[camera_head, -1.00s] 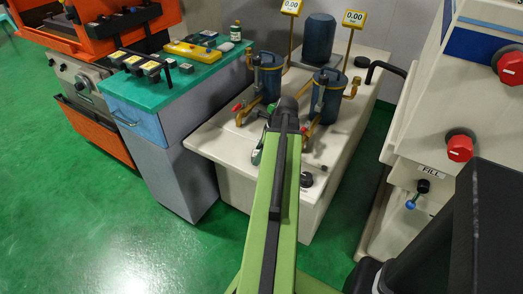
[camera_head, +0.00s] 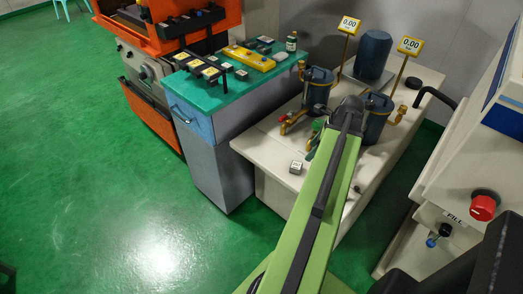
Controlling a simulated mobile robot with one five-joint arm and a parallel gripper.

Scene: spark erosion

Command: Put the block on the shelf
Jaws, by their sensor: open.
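A small grey block (camera_head: 296,167) with a pale top sits on the cream cabinet top (camera_head: 268,143), near its front left edge, just left of my arm. Similar small blocks (camera_head: 211,73) stand in a row on the teal cabinet top, so I cannot tell for certain which block is meant. No surface is clearly recognisable as the shelf. My green arm reaches up from the bottom to a dark joint beside the blue canisters. My gripper's fingertips do not show; the arm hides what lies beneath it.
The teal-topped cabinet (camera_head: 234,91) also bears a yellow tray (camera_head: 249,58) and a bottle (camera_head: 291,42). Blue canisters (camera_head: 318,88) and gauges (camera_head: 410,45) rise behind my arm. The green floor is clear at left.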

